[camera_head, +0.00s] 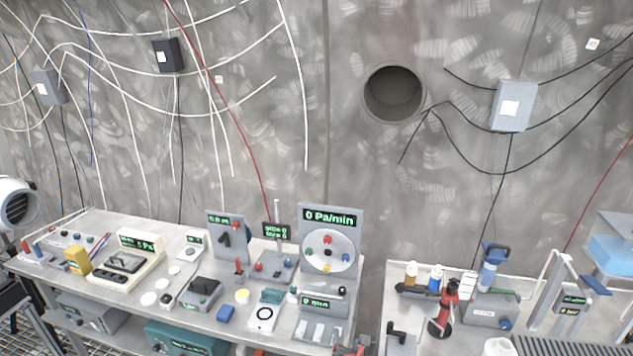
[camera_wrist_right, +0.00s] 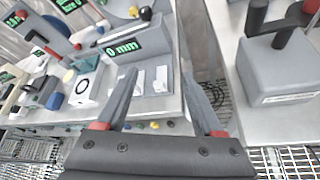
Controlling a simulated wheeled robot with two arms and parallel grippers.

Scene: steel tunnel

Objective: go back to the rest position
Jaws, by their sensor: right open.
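My right gripper (camera_head: 350,346) shows at the bottom edge of the head view, in front of the gap between the two tables. In the right wrist view its two grey fingers (camera_wrist_right: 157,85) stand apart with nothing between them. Behind the fingertips are the front edge of the left table and small pale blocks (camera_wrist_right: 151,79) below a display reading 0 mm (camera_wrist_right: 123,48). I cannot tell how far the fingertips are from the blocks. My left gripper is not in view.
The left table (camera_head: 190,325) is crowded with instruments, including an upright 0 Pa/min panel (camera_head: 318,240). The right table (camera_head: 455,345) holds bottles, a red tool (camera_head: 442,310) and a grey block (camera_wrist_right: 275,70). A narrow gap separates the tables. Wall cables hang behind.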

